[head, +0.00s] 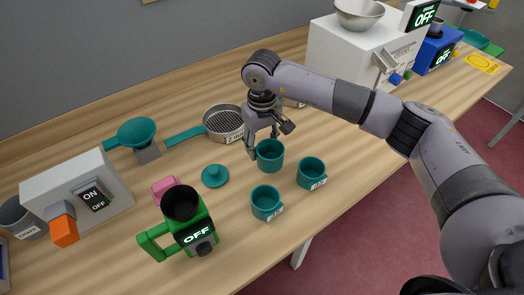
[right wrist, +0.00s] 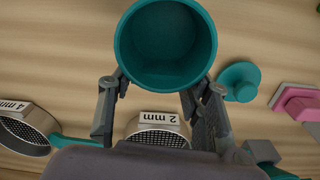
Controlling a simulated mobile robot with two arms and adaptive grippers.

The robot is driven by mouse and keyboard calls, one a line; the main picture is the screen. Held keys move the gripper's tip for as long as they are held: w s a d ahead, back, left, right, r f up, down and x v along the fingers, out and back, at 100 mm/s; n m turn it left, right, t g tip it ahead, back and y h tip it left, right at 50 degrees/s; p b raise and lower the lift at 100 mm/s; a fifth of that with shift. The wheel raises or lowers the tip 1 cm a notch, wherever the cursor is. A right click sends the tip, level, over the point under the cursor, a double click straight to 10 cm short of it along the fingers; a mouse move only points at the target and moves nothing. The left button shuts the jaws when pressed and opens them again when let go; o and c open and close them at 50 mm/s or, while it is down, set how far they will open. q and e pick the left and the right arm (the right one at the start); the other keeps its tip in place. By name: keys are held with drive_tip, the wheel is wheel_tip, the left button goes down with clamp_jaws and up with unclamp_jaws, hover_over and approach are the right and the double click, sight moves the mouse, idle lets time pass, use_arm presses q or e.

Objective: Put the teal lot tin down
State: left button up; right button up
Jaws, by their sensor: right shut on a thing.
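A teal tin (head: 270,157) is between the fingers of my right gripper (head: 268,138) in the head view, mouth up and seemingly upright. The right wrist view looks into its open, empty-looking mouth (right wrist: 166,45), with a finger of the right gripper (right wrist: 158,88) at each side. I cannot tell whether its base touches the table. Two more teal tins with white labels stand close by: one (head: 266,203) in front and one (head: 311,174) to the right. The held tin's label is not visible. My left gripper is not in view.
A teal knobbed lid (head: 215,176), a pink block (head: 165,188) and a green device reading OFF (head: 190,222) stand left of the tins. A sieve (head: 223,122) lies behind. Bare wooden table (head: 350,140) shows right of the tins.

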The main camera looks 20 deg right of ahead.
wheel_tip(320, 180, down, 4)
drive_tip(key=shift+f+p, duration=0.25)
drive_tip(key=shift+p, duration=0.4)
drive_tip(key=shift+f+b, duration=0.35)
drive_tip(key=shift+f, duration=0.05)
drive_tip(key=o, duration=1.2)
drive_tip(key=shift+r, duration=0.1)
